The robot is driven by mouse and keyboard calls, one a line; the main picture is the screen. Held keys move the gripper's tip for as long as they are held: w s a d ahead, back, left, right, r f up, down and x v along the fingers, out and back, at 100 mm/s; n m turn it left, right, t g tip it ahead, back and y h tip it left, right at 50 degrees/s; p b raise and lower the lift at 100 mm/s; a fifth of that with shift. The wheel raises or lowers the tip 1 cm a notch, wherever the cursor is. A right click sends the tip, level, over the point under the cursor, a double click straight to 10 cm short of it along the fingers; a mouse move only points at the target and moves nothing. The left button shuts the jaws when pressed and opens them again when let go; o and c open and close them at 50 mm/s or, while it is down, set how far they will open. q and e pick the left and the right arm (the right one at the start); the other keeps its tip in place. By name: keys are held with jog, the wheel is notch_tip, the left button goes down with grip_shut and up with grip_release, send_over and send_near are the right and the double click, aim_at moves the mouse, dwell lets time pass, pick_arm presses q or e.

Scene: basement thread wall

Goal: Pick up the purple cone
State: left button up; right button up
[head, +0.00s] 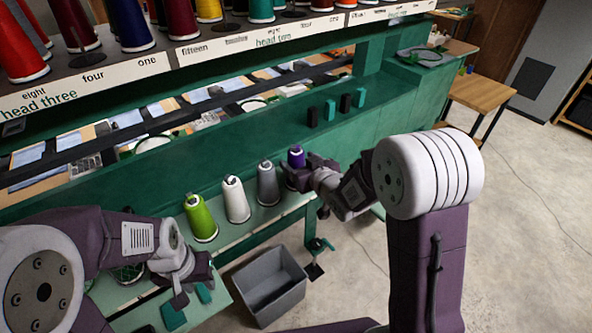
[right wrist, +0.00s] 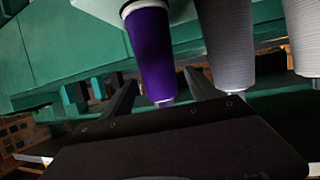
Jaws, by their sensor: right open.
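The purple cone (head: 296,155) stands upright at the right end of a row of thread cones on the green bench. My right gripper (head: 297,178) is at the cone and partly hides its lower body. In the right wrist view the purple cone (right wrist: 151,55) appears inverted, with its tip between the two open fingers (right wrist: 160,95). I cannot tell whether a finger touches it. My left gripper (head: 192,292) hangs over the near left part of the bench, away from the cones. Whether its jaws are open is unclear.
A grey cone (head: 268,184) stands close beside the purple one, then a white cone (head: 235,200) and a green cone (head: 200,218). A grey bin (head: 268,284) stands below the bench. Small black and teal blocks (head: 330,110) sit on the ledge behind. A labelled thread shelf (head: 200,50) hangs above.

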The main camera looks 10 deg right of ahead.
jog(key=shift+w+f, duration=0.1)
jog(key=shift+w, duration=0.15)
jog(key=p+x, duration=0.1)
jog(key=x, duration=0.3)
jog(key=shift+w+a, duration=0.1)
jog(key=shift+w, duration=0.05)
jog(key=shift+w+f, duration=0.25)
jog(key=shift+w, duration=0.15)
jog(key=shift+s, duration=0.15)
jog(key=c, duration=0.4)
grip_shut()
jog(key=shift+r, duration=0.65)
notch_tip(320, 180, up, 3)
jog(key=s+d+r+p, duration=0.2)
jog(key=s+d+r, duration=0.4)
jog(key=d, duration=0.3)
jog(key=shift+s+r, duration=0.4)
jog(key=shift+s, duration=0.25)
